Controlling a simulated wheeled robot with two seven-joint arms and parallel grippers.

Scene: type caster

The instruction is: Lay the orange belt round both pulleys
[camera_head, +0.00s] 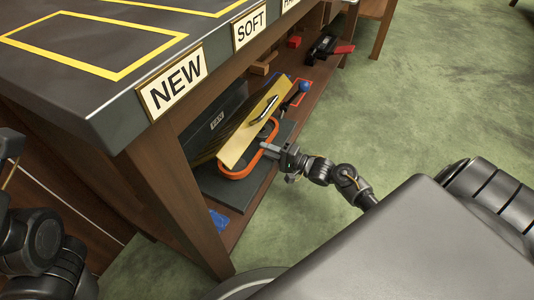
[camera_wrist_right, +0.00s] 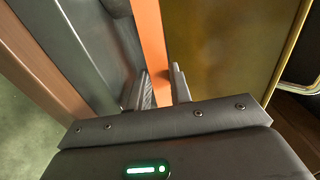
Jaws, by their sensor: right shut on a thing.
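The orange belt (camera_head: 238,174) forms a long loop at the machine on the lower shelf, partly behind the raised yellow cover (camera_head: 246,130). My right gripper (camera_head: 272,151) is at the belt's near side, and its fingers (camera_wrist_right: 162,88) are shut on the orange belt strip (camera_wrist_right: 152,45) in the right wrist view. The yellow cover (camera_wrist_right: 220,50) stands just right of the fingers there. The pulleys are not clearly visible; the cover hides much of the loop's inside. I cannot tell how the belt sits on them. My left gripper does not show, only dark left arm parts at the left edge.
The bench top (camera_head: 95,85) overhangs the shelf (camera_head: 235,222). A wooden leg (camera_head: 180,195) stands left of the machine. A blue item (camera_head: 218,220) is at the front. Green floor is clear at right.

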